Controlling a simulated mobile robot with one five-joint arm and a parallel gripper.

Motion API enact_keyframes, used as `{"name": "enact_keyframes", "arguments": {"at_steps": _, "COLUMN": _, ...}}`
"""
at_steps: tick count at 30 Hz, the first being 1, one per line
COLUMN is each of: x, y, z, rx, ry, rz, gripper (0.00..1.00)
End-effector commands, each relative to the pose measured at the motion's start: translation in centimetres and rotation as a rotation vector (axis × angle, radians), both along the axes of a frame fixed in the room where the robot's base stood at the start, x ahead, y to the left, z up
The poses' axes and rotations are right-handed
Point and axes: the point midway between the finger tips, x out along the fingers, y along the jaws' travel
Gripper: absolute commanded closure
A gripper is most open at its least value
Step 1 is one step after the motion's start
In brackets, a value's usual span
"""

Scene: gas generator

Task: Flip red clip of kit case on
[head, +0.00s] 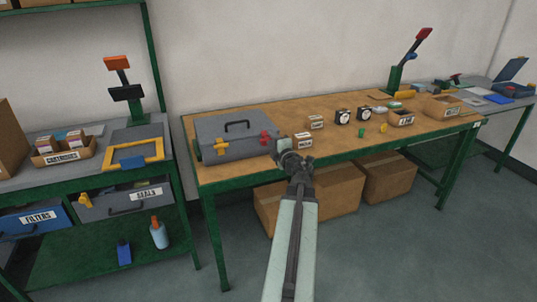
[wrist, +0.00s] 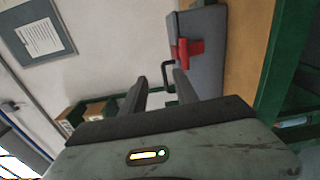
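The grey kit case (head: 240,130) lies closed on the wooden workbench, with a black handle on its lid. A yellow clip (head: 221,146) is at its front left and a red clip (head: 265,138) at its front right. My gripper (head: 281,144) is just to the right of the red clip in the head view. In the wrist view, the red clip (wrist: 187,51) stands out from the case (wrist: 208,50) beyond the right finger. My gripper (wrist: 160,78) is open there, with nothing between its fingers. I cannot tell whether a fingertip touches the clip.
A small labelled box (head: 303,140) sits close to my gripper on the workbench (head: 345,147). Gauges and open boxes stand farther right. Cardboard boxes (head: 340,188) are under the bench. A green shelf with drawers (head: 125,198) stands left. Floor in front is clear.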

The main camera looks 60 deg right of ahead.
Motion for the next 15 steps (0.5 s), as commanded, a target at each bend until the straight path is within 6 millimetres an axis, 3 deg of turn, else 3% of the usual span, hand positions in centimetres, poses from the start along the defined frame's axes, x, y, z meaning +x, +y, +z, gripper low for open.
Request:
{"name": "enact_keyframes", "arguments": {"at_steps": 1, "x": -0.5, "y": 0.2, "z": -2.6, "rx": -0.019, "ry": -0.017, "rz": -0.009, "gripper": 0.64}}
{"name": "enact_keyframes", "arguments": {"at_steps": 6, "x": -1.5, "y": 0.0, "z": -5.0, "rx": 0.001, "ry": -0.064, "rz": -0.022, "gripper": 0.64}}
{"name": "enact_keyframes", "arguments": {"at_steps": 15, "x": -1.6, "y": -0.3, "z": -5.5, "rx": 0.001, "ry": -0.063, "rz": -0.026, "gripper": 0.64}}
